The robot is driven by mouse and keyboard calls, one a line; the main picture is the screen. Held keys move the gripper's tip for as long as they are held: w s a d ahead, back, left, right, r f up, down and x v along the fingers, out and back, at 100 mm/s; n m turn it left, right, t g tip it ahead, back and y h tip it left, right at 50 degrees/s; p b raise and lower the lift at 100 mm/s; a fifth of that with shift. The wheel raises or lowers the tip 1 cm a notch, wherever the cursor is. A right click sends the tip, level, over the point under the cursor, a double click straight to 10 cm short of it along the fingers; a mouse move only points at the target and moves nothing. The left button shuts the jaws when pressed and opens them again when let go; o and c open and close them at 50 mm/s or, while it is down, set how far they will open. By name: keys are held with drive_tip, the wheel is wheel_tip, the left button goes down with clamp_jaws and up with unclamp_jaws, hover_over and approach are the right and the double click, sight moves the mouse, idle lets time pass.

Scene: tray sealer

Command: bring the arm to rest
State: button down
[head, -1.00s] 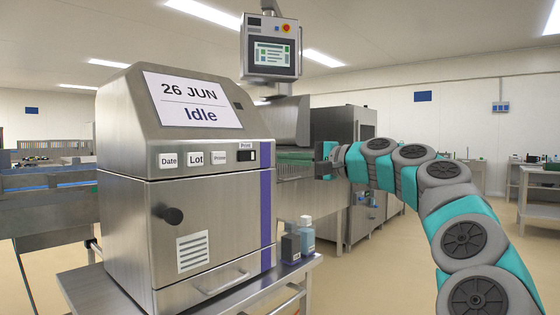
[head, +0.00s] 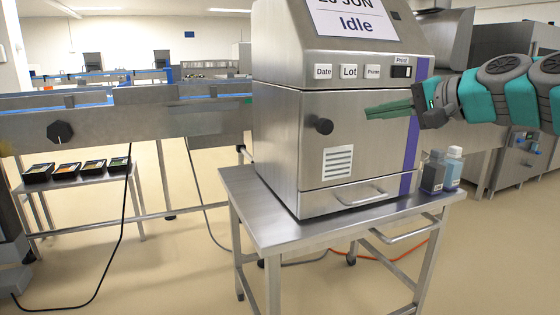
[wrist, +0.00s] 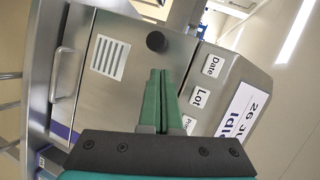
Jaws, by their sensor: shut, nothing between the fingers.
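My gripper (head: 388,110) reaches in from the right in the head view, its green fingers together and empty. It is in front of the steel printer cabinet (head: 285,150), near the front's right side and the purple stripe. In the wrist view the fingers (wrist: 160,95) lie side by side, pointing toward the cabinet's black round knob (wrist: 157,41). Whether they touch the cabinet cannot be told. The cabinet's screen (head: 352,22) reads "Idle", with its top cut off. The Date, Lot and Prime buttons and the Print switch (head: 401,71) sit below it.
The cabinet stands on a steel table (head: 262,225). Two small bottles (head: 433,172) stand on it at the right. A conveyor (head: 120,127) runs behind at the left, with several black trays (head: 66,171) on a low bench. An orange cable crosses the floor. Floor at front left is mostly open.

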drive_tip(key=s+a+f+n+g+h, duration=0.1)
drive_tip(key=s+a+f+n+g, duration=0.1)
drive_tip(key=s+a+f, duration=0.4)
drive_tip(key=s+a+f+n+g+h, duration=0.1)
drive_tip(key=s+a+f+n+g, duration=0.2)
drive_tip(key=f, duration=0.5)
drive_tip(key=s+a+f+g+h, duration=0.1)
drive_tip(key=s+a+f+g, duration=0.1)
drive_tip(key=s+a+f, duration=0.4)
drive_tip(key=s+d+f+n+g+h, duration=0.1)
drive_tip(key=s+d+f+g+h, duration=0.2)
drive_tip(key=s+f, duration=0.7)
drive_tip(key=s+d+f+n+g+h, duration=0.2)
drive_tip(key=s+d+f, duration=0.4)
drive_tip(key=s+f, duration=0.4)
drive_tip(key=s+g+h, duration=0.1)
drive_tip(key=s, duration=0.1)
drive_tip(key=shift+s+d+f, duration=0.25)
drive_tip(key=shift+s+d, duration=0.05)
drive_tip(key=shift+a, duration=0.1)
